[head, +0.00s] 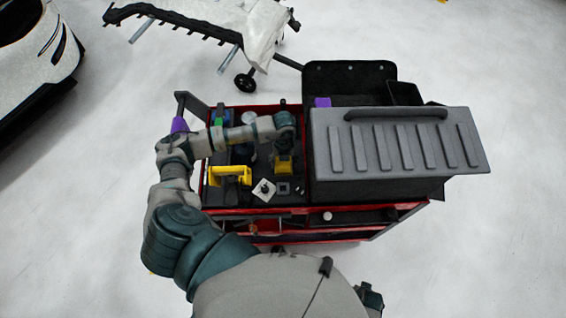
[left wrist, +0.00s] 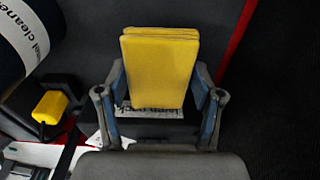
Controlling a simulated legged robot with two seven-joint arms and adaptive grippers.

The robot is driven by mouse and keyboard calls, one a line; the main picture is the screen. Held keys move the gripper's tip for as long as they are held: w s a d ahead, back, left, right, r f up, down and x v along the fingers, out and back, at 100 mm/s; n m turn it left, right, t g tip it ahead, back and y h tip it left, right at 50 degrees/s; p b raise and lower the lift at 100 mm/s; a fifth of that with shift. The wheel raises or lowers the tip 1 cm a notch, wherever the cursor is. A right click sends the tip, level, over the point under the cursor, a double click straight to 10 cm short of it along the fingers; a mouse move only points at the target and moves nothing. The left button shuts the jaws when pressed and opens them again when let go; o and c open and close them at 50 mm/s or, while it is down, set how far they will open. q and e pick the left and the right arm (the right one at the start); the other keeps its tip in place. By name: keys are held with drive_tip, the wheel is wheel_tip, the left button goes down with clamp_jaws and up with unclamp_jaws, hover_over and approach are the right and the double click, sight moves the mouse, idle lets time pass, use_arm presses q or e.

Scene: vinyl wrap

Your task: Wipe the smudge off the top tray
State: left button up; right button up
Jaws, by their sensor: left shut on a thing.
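The top tray (head: 222,194) is the dark top surface of a red cart, crowded with items on its left half. My left gripper (head: 285,150) points down over the tray's middle. In the left wrist view my left gripper (left wrist: 158,100) is shut on a folded yellow cloth or sponge (left wrist: 160,70), with a finger on each side. The yellow piece also shows in the head view (head: 284,166). A pale label with dark print lies just beneath it. I cannot make out a smudge; my arm and the items hide part of the tray. My right gripper is not in view.
A large grey toolbox (head: 395,150) covers the right of the cart. A yellow tool (head: 230,174) and a white square item (head: 264,190) lie on the tray's left part. A cleaner bottle (left wrist: 28,40) stands close to my left gripper. A purple item (head: 322,102) lies behind.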

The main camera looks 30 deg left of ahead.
use_arm(q)
drive_tip(key=shift+r+p, duration=0.8)
drive_tip(key=shift+r, duration=0.75)
drive_tip(key=shift+w, duration=0.1)
drive_tip(key=shift+r+p, duration=1.2)
drive_tip(key=shift+r, duration=0.3)
